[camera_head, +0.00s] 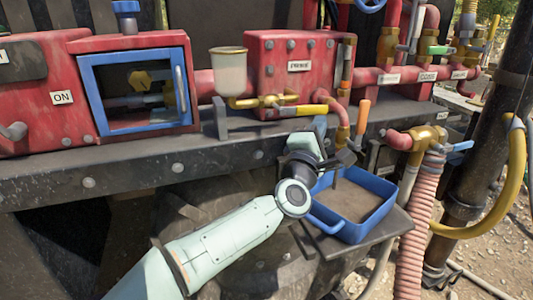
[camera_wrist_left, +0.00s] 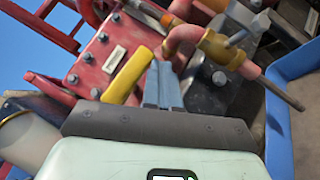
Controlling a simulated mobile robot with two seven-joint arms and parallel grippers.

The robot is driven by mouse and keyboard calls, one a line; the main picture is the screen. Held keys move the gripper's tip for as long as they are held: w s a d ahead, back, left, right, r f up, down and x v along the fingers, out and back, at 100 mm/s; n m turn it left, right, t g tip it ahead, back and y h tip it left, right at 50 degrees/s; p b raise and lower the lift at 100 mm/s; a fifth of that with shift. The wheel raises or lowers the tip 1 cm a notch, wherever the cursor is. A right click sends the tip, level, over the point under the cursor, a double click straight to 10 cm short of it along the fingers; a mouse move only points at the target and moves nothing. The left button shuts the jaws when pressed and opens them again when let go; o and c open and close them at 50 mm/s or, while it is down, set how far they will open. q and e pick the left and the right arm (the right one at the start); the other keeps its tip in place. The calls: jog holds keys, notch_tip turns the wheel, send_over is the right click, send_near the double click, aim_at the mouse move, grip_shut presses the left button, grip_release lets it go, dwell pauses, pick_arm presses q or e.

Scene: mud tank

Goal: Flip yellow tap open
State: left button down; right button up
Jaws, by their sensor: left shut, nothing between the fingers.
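The yellow tap (camera_head: 308,111) is a yellow lever on brass pipework under the red box labelled PRIME. In the left wrist view its lever (camera_wrist_left: 128,75) lies slanted, just left of the fingers. My left gripper (camera_head: 321,124) is just right of and slightly below the lever in the head view. Its two grey-blue fingers (camera_wrist_left: 163,84) are together with nothing between them. They look close beside the lever, but I cannot tell whether they touch it. My right gripper is in neither view.
A white cup (camera_head: 229,72) stands left of the tap. An orange-handled lever (camera_head: 363,114) and a red-brass pipe elbow are close on the right. A blue tray (camera_head: 325,222) sits below my wrist. A blue-framed window (camera_head: 87,90) is at the left.

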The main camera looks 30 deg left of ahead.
pick_arm(q)
jog(key=shift+s, duration=0.15)
dwell(0.3)
jog(key=b+v, duration=0.1)
jog(key=v, duration=1.2)
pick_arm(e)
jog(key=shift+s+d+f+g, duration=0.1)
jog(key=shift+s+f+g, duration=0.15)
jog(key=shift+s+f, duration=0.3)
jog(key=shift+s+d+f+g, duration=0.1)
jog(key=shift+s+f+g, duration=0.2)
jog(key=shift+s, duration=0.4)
pick_arm(q)
jog(key=shift+f, duration=0.1)
